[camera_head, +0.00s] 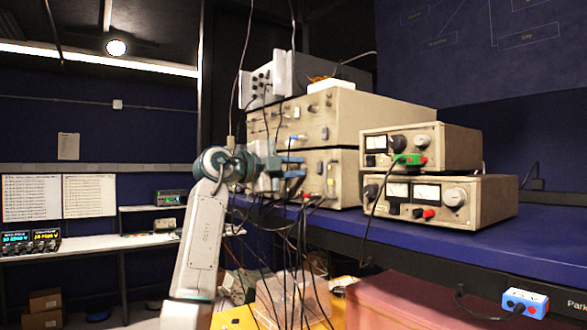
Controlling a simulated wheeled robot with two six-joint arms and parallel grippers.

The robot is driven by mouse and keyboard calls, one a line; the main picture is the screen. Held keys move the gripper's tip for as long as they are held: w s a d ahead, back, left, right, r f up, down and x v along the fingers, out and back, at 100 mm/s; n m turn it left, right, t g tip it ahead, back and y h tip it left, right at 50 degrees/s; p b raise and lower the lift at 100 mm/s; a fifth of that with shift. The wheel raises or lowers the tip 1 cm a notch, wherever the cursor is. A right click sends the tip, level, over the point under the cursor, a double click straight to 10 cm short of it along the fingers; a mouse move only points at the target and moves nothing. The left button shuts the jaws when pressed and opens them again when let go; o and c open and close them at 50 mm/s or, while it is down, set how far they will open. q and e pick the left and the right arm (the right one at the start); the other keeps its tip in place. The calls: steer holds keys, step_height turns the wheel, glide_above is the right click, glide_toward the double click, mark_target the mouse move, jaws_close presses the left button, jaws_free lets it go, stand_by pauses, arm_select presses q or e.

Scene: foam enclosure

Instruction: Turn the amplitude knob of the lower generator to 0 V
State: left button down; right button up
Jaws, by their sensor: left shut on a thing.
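The lower generator (345,180) is a beige box on the blue bench, under a similar upper generator (345,115). My left gripper (297,167) is at the left part of the lower generator's front panel, its blue fingers pointing at the panel. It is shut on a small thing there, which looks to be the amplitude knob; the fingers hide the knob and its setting. More knobs and a red plug show on the panel to the right of the fingers. My right gripper is not in view.
Dark cables hang in front of the panels and below my left gripper. Two stacked meter units (455,150) stand to the right on the blue bench (420,235). A grey box (290,75) sits on the upper generator. A blue socket box (525,303) is at the lower right.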

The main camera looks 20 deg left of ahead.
arm_select(q)
steer(key=c, duration=1.3)
jaws_free()
steer(key=shift+a, duration=0.1)
steer(key=shift+s+a+f+b, duration=0.1)
steer(key=shift+s+a+b, duration=0.05)
steer(key=shift+s+b, duration=0.15)
steer(key=b+v, duration=0.5)
steer(key=v, duration=0.5)
steer(key=shift+a, duration=0.1)
